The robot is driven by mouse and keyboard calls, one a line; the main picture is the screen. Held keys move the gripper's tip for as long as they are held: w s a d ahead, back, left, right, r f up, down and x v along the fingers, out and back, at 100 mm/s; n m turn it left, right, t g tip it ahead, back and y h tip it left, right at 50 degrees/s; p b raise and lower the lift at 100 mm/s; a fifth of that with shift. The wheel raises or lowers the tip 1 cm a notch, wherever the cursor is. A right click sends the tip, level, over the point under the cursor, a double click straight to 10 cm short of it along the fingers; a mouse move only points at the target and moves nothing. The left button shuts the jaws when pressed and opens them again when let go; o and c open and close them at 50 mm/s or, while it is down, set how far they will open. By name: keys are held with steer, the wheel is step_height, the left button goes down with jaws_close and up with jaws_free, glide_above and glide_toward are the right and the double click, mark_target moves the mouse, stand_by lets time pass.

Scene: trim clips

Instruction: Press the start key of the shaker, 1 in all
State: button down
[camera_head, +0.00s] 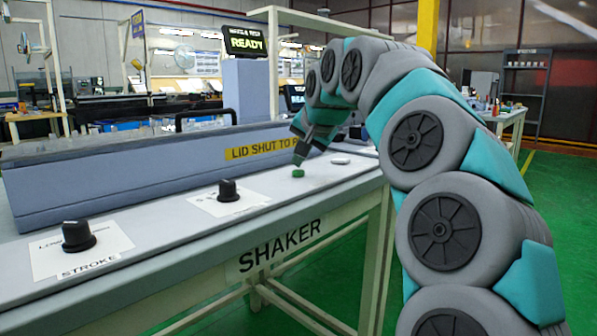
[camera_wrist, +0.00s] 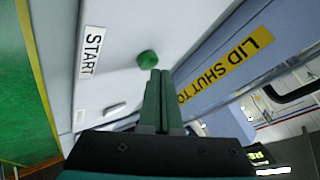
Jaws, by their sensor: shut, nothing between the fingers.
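The shaker (camera_head: 100,175) is a long grey-blue box on a pale deck, with SHAKER lettering on its front edge. Its green round start key (camera_head: 298,173) sits on the deck near the right end. In the wrist view the green key (camera_wrist: 148,58) is beyond my fingertips, with a START label (camera_wrist: 90,52) to its left. My gripper (camera_head: 298,163) is shut and empty, tilted down, with its tips just above the key. In the wrist view my shut fingers (camera_wrist: 160,73) end close to the key's edge. I cannot tell whether they touch it.
Two black knobs (camera_head: 78,236) (camera_head: 228,190) stand on the deck to the left. A pale round piece (camera_head: 340,161) lies right of the key. The lid's yellow LID SHUT label (camera_head: 262,149) is behind it. A screen (camera_head: 245,41) reads READY.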

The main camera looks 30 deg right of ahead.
mark_target(299, 172)
steer(key=shift+f+b, duration=0.4)
steer(key=shift+f, duration=0.1)
stand_by(0.3)
stand_by(0.4)
steer(key=shift+r+p, duration=0.55)
steer(key=shift+r, duration=0.35)
steer(key=shift+r+p, duration=1.55)
steer(key=shift+r, duration=1)
